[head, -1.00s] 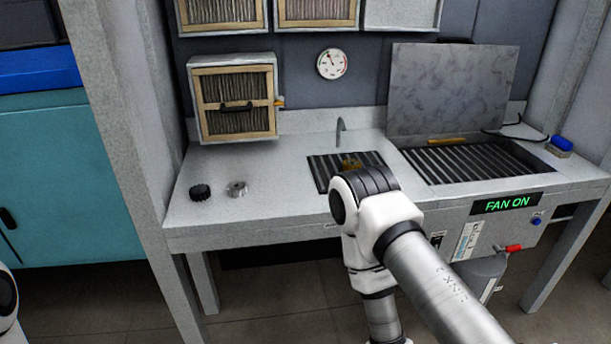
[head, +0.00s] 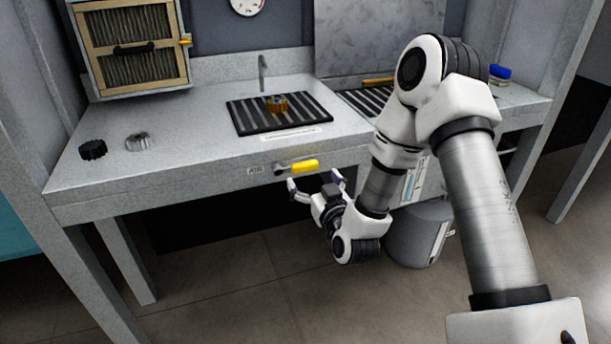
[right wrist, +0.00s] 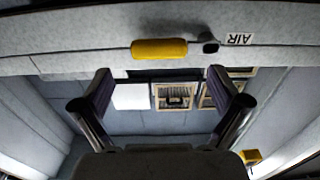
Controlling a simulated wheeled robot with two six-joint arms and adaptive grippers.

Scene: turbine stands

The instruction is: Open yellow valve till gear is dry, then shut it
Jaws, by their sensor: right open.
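The yellow valve handle (head: 303,166) is on the front edge of the bench, to the right of the AIR label. It lies sideways along the edge. A brass gear (head: 277,103) sits on the black slatted grate (head: 240,118), below and in front of a thin upright nozzle (head: 263,72). I cannot tell whether the gear is wet. My right gripper (head: 316,182) is open and empty, just below and in front of the handle. In the right wrist view the handle (right wrist: 159,49) lies beyond the gap between the open fingers (right wrist: 160,80), untouched. My left gripper is out of view.
A black gear (head: 92,150) and a silver gear (head: 138,142) lie on the bench's left part. A filter box (head: 132,45) stands behind them. A grey canister (head: 418,235) stands under the bench, right of my gripper. Floor space below is open.

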